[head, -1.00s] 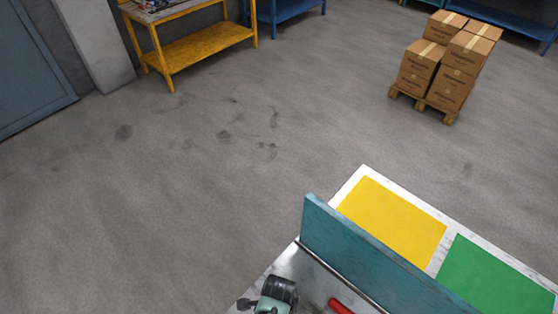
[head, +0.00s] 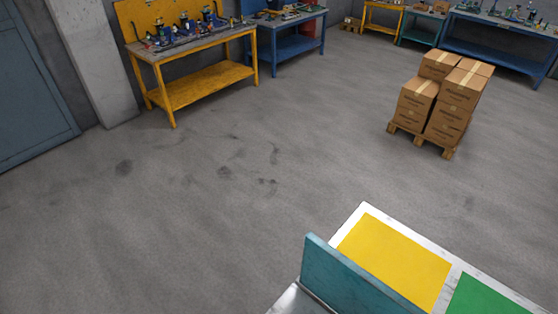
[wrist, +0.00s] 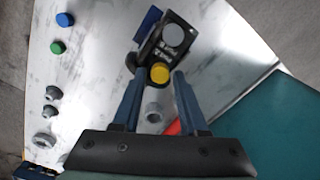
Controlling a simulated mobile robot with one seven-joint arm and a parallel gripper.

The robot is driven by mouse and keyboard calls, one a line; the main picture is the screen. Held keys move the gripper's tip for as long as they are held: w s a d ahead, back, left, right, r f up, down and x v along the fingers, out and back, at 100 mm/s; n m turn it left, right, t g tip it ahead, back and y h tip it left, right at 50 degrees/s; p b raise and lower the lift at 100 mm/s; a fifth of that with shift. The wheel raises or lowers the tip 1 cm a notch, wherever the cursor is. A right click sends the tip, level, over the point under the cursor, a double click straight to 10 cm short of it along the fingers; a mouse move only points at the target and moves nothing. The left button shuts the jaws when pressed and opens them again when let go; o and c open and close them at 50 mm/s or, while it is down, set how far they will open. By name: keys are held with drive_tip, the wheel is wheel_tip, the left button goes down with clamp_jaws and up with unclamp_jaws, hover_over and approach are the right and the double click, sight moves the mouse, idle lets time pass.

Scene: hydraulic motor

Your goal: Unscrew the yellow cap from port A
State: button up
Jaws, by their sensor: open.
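The yellow cap (wrist: 160,73) shows in the wrist view on the near side of the dark motor (wrist: 174,36). My gripper (wrist: 159,76) is open, with one blue finger on each side of the yellow cap. I cannot tell whether the fingers touch the cap or how far above it they are. A pale grey round fitting (wrist: 153,112) shows between the fingers, nearer the palm. The port under the cap is hidden. The motor and my gripper are out of the head view.
A blue cap (wrist: 65,19), a green cap (wrist: 58,47) and several grey fittings (wrist: 50,111) lie on the left of the metal worktop (wrist: 100,60). A red object (wrist: 173,128) is partly hidden by the right finger. A teal panel (head: 345,275) stands along the worktop, beside a yellow area (head: 395,258).

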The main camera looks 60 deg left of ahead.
drive_tip(key=m, duration=0.7)
drive_tip(key=shift+m+b, duration=0.3)
clamp_jaws()
idle(0.5)
drive_tip(key=n, duration=0.5)
drive_tip(key=shift+p, duration=0.4)
drive_tip(key=shift+n, duration=0.4)
